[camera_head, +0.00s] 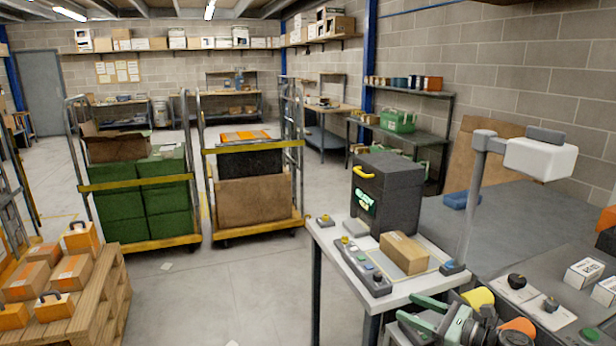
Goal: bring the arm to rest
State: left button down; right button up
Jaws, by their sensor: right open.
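My right gripper (407,308) is at the bottom edge, right of centre, with green fingers pointing left. It is open, and I see nothing between its fingers. It is close to the front edge of a white-topped table (388,291); I cannot tell whether it is above or in front of that edge. Part of my right arm shows beside it in black, orange and yellow. My left gripper is not in view.
A dark counter (500,235) with knobs lies right. Loaded roll cages (140,187) and a pallet (95,295) stand left.

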jog(key=s+a+f+n+g+h, duration=0.35)
jog(key=s+f+n, duration=0.55)
jog(key=s, duration=0.4)
jog(key=s+a+f+n+g+h, duration=0.3)
jog(key=s+a+f+n+g, duration=0.2)
jog(key=s+f+n, duration=0.6)
jog(key=s+d+r+n+h, duration=0.1)
jog(key=s+r+n+h, duration=0.3)
jog(key=s, duration=0.6)
jog(key=s+d+r+n+h, duration=0.25)
jog(key=s+r, duration=0.25)
jog(key=s, duration=0.5)
notch_tip(320, 180, down, 32)
jog(key=s+a+g+y+b, duration=0.1)
jog(key=b, duration=0.5)
pick_arm(q)
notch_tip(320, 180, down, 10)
jog(key=b, duration=0.4)
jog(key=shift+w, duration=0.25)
pick_arm(e)
jog(key=s+d+f+g, duration=0.1)
jog(key=s+d+f, duration=0.2)
jog(key=s+f, duration=1.4)
notch_tip(320, 180, down, 3)
jog(key=shift+f+n, duration=0.2)
jog(key=shift+n, duration=0.25)
